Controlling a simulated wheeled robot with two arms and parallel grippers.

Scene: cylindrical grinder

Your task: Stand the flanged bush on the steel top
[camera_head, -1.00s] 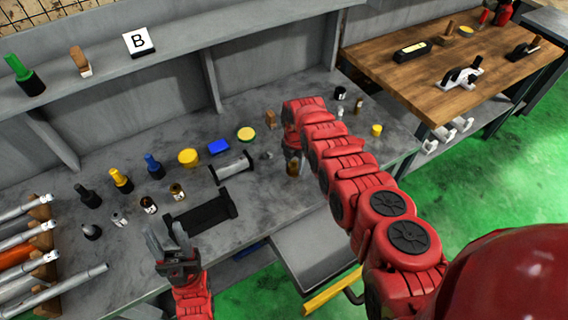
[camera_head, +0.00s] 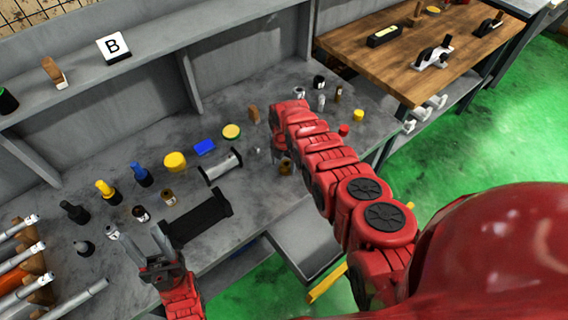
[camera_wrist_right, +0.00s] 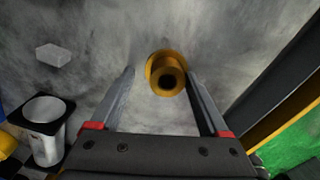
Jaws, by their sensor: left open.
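The brass-coloured flanged bush (camera_wrist_right: 167,76) shows almost end-on in the right wrist view, its wide flange toward the grey steel top (camera_wrist_right: 100,85) and its bored end toward the camera. In the head view it is a small brass shape (camera_head: 285,167) beside my right gripper, partly hidden. My right gripper (camera_wrist_right: 161,72) is open, with its fingertips on either side of the bush and gaps showing. Whether the flange rests flat on the top I cannot tell for sure. My left gripper (camera_head: 160,245) is open and empty at the front edge of the bench.
A wooden table (camera_head: 405,60) stands behind right.

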